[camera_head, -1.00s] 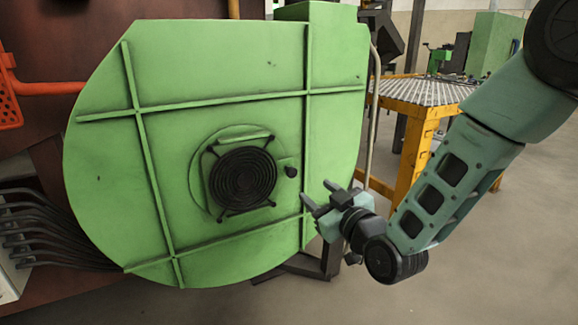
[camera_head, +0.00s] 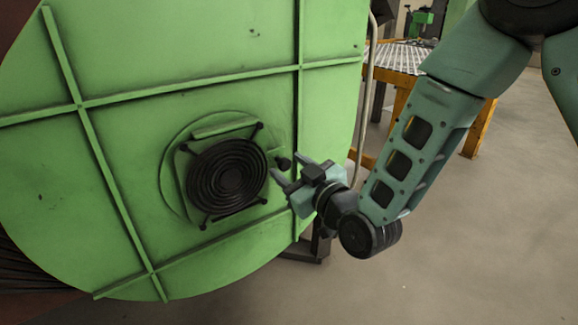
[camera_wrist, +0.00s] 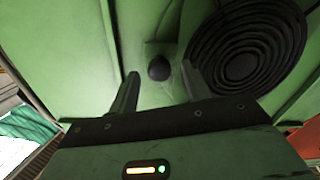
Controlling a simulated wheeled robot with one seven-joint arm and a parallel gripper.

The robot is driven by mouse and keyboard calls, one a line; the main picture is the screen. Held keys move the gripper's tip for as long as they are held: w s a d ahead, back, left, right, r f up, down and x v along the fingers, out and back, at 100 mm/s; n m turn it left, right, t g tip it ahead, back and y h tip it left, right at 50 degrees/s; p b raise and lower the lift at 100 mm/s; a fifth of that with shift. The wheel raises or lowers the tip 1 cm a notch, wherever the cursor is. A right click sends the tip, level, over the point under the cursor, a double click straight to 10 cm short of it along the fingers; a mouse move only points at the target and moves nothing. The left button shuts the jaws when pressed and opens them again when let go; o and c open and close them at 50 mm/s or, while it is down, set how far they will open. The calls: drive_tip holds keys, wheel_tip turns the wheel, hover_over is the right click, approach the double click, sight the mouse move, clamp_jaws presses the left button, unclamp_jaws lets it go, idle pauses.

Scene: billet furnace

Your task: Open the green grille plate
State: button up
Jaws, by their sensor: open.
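The green grille plate (camera_head: 205,135) is a small plate with a round black grille (camera_head: 228,177), set in a large round green door (camera_head: 180,60). A small black knob (camera_head: 284,163) sticks out at the plate's right edge. My gripper (camera_head: 290,172) is open and empty, its fingertips close to the knob at its lower right. In the wrist view the knob (camera_wrist: 159,67) shows between and beyond the two fingers of my gripper (camera_wrist: 160,82), and the grille (camera_wrist: 245,50) is at the right. I cannot tell whether the fingers reach around the knob. The plate looks closed.
Raised green ribs cross the door; a vertical one (camera_head: 298,110) runs just right of the knob. A yellow-framed table (camera_head: 400,60) stands behind at the right. The grey floor (camera_head: 470,240) at the lower right is clear.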

clamp_jaws()
drive_tip(key=w+d+b, duration=0.1)
drive_tip(key=w+d, duration=0.8)
drive_tip(key=d, duration=0.4)
drive_tip(key=shift+w+d, duration=0.15)
drive_tip(key=shift+d, duration=0.25)
unclamp_jaws()
